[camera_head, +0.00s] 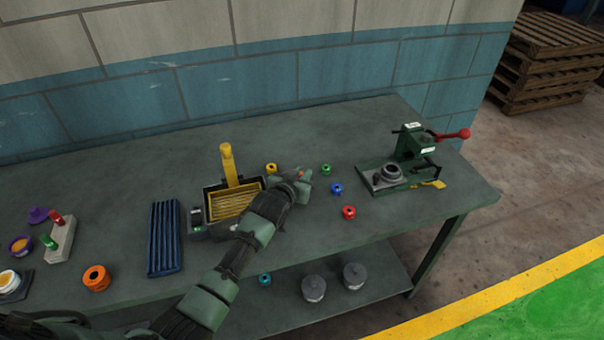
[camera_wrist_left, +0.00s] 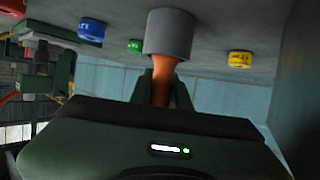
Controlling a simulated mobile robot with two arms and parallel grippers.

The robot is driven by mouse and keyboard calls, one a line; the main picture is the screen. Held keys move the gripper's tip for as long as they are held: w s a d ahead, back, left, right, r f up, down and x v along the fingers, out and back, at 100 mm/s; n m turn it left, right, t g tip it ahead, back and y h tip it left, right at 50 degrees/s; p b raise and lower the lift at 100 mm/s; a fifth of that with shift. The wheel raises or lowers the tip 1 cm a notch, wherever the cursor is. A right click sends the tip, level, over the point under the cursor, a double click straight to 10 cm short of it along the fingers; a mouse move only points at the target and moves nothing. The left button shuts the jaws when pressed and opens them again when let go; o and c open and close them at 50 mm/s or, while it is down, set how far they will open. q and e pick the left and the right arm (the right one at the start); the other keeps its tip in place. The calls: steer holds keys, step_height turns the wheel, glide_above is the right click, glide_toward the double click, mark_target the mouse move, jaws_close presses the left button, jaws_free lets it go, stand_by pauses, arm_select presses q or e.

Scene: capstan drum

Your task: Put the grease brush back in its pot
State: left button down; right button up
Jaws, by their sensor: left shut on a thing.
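My left gripper (camera_head: 294,182) is over the bench, right of the yellow-lined tray. In the left wrist view, its fingers are shut on the orange-brown handle of the grease brush (camera_wrist_left: 162,80). The far end of the handle goes into a grey cylinder (camera_wrist_left: 168,34), which looks like the pot. The wrist view is upside down, with the bench top above. I cannot tell whether the cylinder touches the bench or how deep the brush sits. In the head view, my gripper mostly hides the brush and cylinder. My right gripper is not in view.
A tray (camera_head: 208,205) with a yellow upright stands just left of my gripper. Yellow (camera_head: 271,169), green (camera_head: 326,169), blue (camera_head: 337,189) and red (camera_head: 349,212) small pieces lie nearby. A green press with a red lever (camera_head: 410,150) stands right. A blue ribbed tray (camera_head: 164,238) lies left.

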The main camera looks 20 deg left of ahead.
arm_select(q)
steer(key=c, duration=1.3)
jaws_free()
steer(key=shift+o, duration=0.2)
steer(key=shift+b+v, duration=0.35)
steer(key=shift+v, duration=3.55)
